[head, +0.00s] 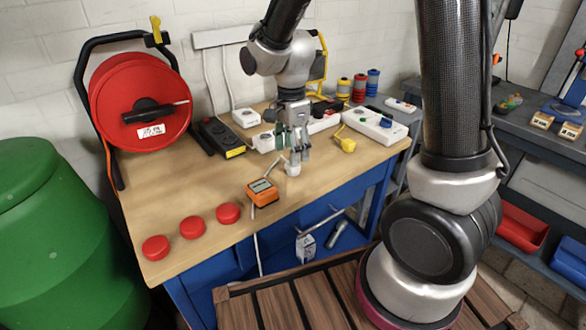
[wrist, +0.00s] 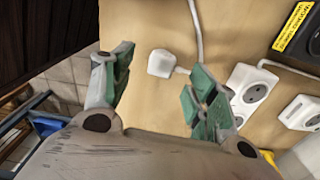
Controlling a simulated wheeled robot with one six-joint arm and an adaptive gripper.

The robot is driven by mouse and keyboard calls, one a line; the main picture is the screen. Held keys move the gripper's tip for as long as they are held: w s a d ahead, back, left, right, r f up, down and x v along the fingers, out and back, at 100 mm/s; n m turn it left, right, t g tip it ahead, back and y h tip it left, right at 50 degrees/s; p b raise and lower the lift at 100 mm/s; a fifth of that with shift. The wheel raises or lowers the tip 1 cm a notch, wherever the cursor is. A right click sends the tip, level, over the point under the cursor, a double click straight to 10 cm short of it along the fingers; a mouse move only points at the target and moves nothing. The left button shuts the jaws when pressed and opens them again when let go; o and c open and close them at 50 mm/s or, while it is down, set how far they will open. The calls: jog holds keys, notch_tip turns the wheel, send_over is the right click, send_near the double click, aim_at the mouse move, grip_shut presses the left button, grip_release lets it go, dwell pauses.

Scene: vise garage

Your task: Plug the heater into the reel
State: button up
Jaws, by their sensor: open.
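The reel (head: 140,100) is a red drum in a black frame at the back left of the workbench. My gripper (head: 293,152) points down over the middle of the bench, open and empty. A white plug (head: 293,169) lies on the wood just below the fingertips. In the wrist view the plug (wrist: 160,64) shows beyond the gap between my green-padded fingers (wrist: 163,88), with a white cable running from it. I cannot tell whether this plug belongs to the heater. No heater can be made out. A black socket block (head: 220,138) with a yellow label lies right of the reel.
White sockets (head: 246,118) and a white power strip (head: 375,125) lie toward the back, with a yellow plug (head: 346,144) near the strip. An orange meter (head: 262,191) and red round caps (head: 192,227) sit nearer the front. Bare wood lies between reel and caps.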

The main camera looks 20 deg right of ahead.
aim_at(293, 168)
jog(key=f, duration=0.5)
jog(key=shift+w+f, duration=0.1)
jog(key=shift+w, duration=0.1)
jog(key=shift+c, duration=0.5)
jog(key=c, duration=1)
